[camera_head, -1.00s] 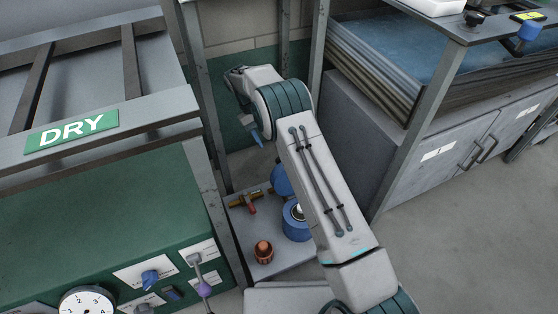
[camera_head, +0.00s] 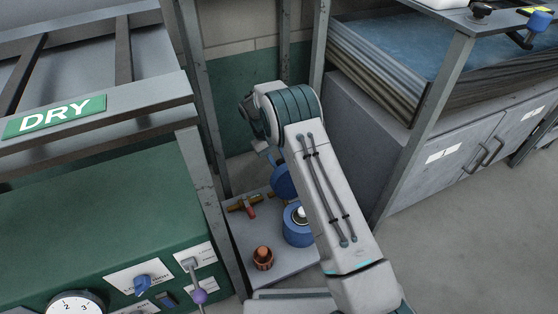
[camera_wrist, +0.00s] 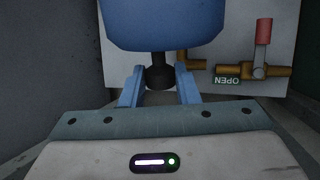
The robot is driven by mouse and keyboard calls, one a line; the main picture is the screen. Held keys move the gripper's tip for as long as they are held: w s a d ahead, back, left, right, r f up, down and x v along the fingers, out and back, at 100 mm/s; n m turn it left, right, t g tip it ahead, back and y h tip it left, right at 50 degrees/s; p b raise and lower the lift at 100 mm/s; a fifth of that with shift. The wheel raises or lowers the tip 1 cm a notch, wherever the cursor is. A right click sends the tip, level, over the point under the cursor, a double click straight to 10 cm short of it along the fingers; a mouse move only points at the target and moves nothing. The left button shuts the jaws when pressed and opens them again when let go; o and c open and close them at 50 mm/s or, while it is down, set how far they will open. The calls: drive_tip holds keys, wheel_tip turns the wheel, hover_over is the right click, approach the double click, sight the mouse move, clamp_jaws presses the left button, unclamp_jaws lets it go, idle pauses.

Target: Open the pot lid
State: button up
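A blue pot (camera_head: 298,230) stands on the low grey platform, partly behind my arm. A pale round part shows at its top. A blue rounded piece (camera_head: 283,181) shows just behind it, partly covered by my arm; I cannot tell for certain whether it is the lid. In the wrist view, a large blue body (camera_wrist: 163,22) fills the top, with a dark knob (camera_wrist: 159,77) below it. My gripper (camera_wrist: 160,82) has its two blue fingers apart, one on each side of the knob in the picture. Contact cannot be told. The head view mostly hides the fingers.
A brass valve with a red handle (camera_head: 249,206) and an orange-brown ribbed part (camera_head: 263,258) are on the platform (camera_head: 280,263). A green DRY machine (camera_head: 105,210) stands left, a grey cabinet (camera_head: 440,150) right. Metal posts (camera_head: 205,140) rise close to my arm.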

clamp_jaws()
drive_tip(key=shift+s+d+r+p, duration=0.25)
drive_tip(key=shift+s+r+p, duration=0.2)
drive_tip(key=shift+r+p, duration=0.55)
drive_tip(key=shift+s+d+p, duration=0.1)
drive_tip(key=shift+s+p, duration=0.2)
drive_tip(key=shift+p, duration=0.3)
drive_tip(key=shift+s+d+r+p, duration=0.15)
drive_tip(key=shift+s+r+p, duration=0.05)
drive_tip(key=shift+s+p, duration=0.2)
drive_tip(key=shift+f, duration=0.1)
drive_tip(key=o, duration=0.6)
unclamp_jaws()
